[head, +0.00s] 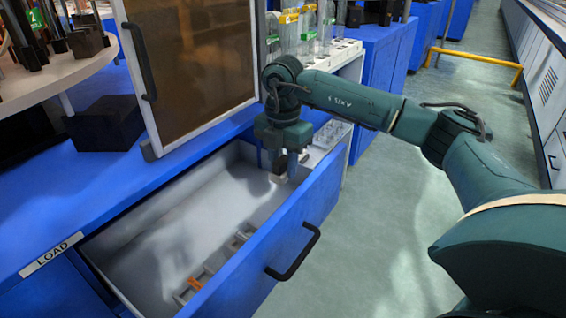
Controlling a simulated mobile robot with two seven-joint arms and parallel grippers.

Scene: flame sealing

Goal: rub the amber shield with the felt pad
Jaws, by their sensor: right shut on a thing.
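The amber shield (200,65) is a brown see-through panel in a white frame with a black handle. It stands upright on the blue bench at the upper middle. My right gripper (280,170) points down inside the far right end of the open drawer, below and to the right of the shield. It is shut on a small pale-and-brown thing, which seems to be the felt pad (277,178); the fingers hide much of it. The pad is apart from the shield. My left gripper is not in view.
The blue drawer (245,270) is pulled out, with small metal and orange pieces (192,288) near its front. A LOAD label (50,254) is on the bench edge. A white rack (335,65) with glass vessels stands behind my right arm.

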